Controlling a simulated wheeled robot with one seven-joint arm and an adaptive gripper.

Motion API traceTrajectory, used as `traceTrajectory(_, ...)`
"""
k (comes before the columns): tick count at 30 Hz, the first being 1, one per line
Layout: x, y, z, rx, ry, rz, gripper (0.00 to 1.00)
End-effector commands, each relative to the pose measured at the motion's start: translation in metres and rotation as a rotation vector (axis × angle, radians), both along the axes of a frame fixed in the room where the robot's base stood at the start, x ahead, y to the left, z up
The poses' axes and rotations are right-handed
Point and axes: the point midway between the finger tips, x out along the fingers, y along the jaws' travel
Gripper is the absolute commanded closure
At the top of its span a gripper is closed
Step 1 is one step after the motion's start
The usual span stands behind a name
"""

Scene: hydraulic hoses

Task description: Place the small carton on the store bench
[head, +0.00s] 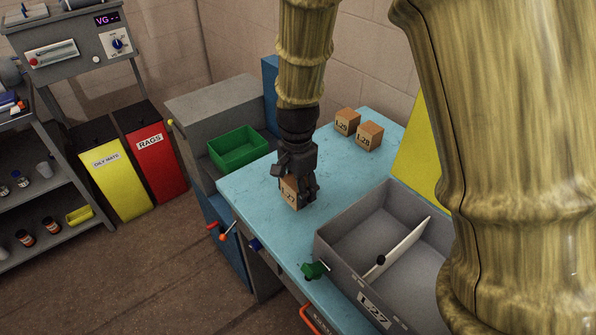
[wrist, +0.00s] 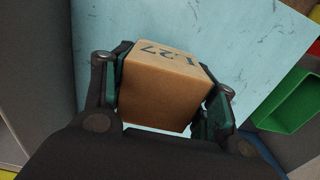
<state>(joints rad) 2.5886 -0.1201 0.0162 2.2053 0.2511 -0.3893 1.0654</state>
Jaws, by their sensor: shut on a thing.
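A small brown carton marked L27 (head: 290,194) is between the fingers of my gripper (head: 299,186). In the wrist view the carton (wrist: 163,88) fills the space between the two fingers of my gripper (wrist: 168,100), which are shut on its sides. The carton is over the light blue bench top (head: 253,198). I cannot tell whether its underside touches the bench top. The fingers hide part of the carton in the head view.
Two cartons, L29 (head: 347,121) and L28 (head: 369,136), stand at the back of the bench. A grey divided bin labelled L27 (head: 345,270) is at the right. A green tray (head: 238,149) lies left of the bench. The bench top left of the bin is clear.

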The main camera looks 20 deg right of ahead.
Motion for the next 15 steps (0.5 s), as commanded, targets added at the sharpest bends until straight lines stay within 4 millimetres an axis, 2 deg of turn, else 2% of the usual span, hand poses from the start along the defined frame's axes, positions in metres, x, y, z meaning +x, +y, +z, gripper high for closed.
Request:
traceTrajectory(9, 0.061, -0.024, -0.003, 0.0, -0.001, -0.003, 0.72)
traceTrajectory(15, 0.087, -0.034, -0.007, 0.001, 0.0, -0.002, 0.72)
